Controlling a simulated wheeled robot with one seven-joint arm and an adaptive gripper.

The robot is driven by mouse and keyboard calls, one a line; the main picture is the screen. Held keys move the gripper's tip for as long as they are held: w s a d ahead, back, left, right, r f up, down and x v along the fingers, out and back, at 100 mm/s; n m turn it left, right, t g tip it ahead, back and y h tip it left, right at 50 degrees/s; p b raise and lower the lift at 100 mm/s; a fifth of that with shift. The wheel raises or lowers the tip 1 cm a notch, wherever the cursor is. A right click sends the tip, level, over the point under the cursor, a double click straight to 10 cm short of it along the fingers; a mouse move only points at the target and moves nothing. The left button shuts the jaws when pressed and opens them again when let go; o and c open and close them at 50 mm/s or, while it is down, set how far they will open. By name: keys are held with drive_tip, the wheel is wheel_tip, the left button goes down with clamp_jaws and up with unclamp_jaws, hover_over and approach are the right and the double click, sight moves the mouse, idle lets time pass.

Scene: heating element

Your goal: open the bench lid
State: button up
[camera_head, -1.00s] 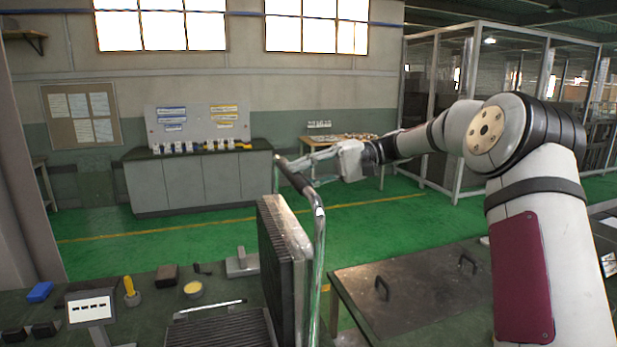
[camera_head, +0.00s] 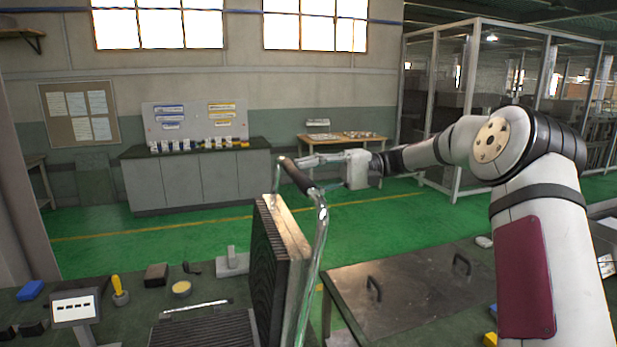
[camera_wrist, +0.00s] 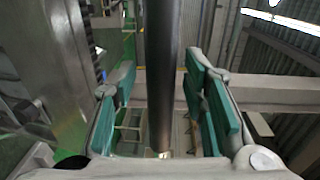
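The bench lid (camera_head: 292,232) is a thick ribbed panel that stands raised, near upright, at the right end of the left bench. A curved metal handle frame (camera_head: 320,235) rises along it and ends in a dark grip bar (camera_head: 296,174). My gripper (camera_head: 308,174) reaches in from the right with its fingers on either side of the bar. In the wrist view the dark bar (camera_wrist: 162,80) runs between the green finger pads of my gripper (camera_wrist: 162,112), with gaps on both sides. The fingers are apart. Contact with the bar cannot be seen.
The ribbed lower plate (camera_head: 205,330) lies on the left bench, with several small tools and a label stand (camera_head: 74,308) around it. A flat plate with two handles (camera_head: 410,290) lies on the table to the right. Green floor is clear behind.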

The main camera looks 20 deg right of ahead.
idle(0.3)
drive_tip(key=d, duration=1.1)
drive_tip(key=shift+d+r, duration=0.3)
drive_tip(key=shift+d, duration=0.1)
